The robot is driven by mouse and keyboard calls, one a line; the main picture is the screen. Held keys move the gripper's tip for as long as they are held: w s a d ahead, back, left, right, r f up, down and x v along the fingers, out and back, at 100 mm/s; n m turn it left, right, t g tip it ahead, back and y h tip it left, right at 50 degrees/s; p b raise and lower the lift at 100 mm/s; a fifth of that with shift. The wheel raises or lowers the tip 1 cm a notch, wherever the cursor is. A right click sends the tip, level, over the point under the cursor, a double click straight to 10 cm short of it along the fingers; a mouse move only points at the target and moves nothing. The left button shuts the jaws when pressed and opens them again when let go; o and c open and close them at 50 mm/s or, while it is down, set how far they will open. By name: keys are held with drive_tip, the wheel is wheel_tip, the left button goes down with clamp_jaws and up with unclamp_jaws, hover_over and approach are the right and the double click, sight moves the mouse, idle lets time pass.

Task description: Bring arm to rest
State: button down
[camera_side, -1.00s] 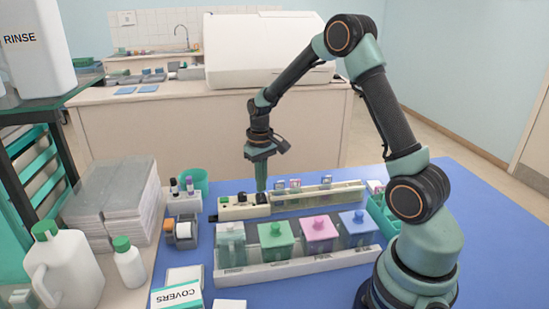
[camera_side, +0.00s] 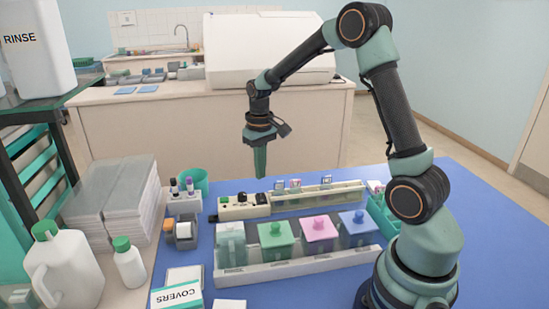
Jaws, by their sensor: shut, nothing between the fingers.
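My gripper (camera_side: 260,175) points straight down and is shut, with nothing in it. Its tip is just above and behind the cream strip (camera_side: 243,211) with dark knobs, apart from it. My arm reaches up and over from the right of the blue mat. Behind the row of staining jars, a long cream rack (camera_side: 340,199) holds several small labelled slides (camera_side: 295,184) standing upright.
A white tray (camera_side: 300,268) holds jars with green (camera_side: 276,233), pink (camera_side: 319,228) and blue (camera_side: 358,221) lids. The blue mat (camera_side: 470,180) is clear at the back right.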

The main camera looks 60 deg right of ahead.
drive_tip(key=s+a+r+n+t, duration=0.3)
drive_tip(key=s+a+r+t, duration=0.2)
drive_tip(key=s+a+r, duration=0.7)
drive_tip(key=shift+s+a+r, duration=0.35)
drive_tip(key=shift+s+a, duration=0.15)
drive_tip(key=shift+s, duration=0.25)
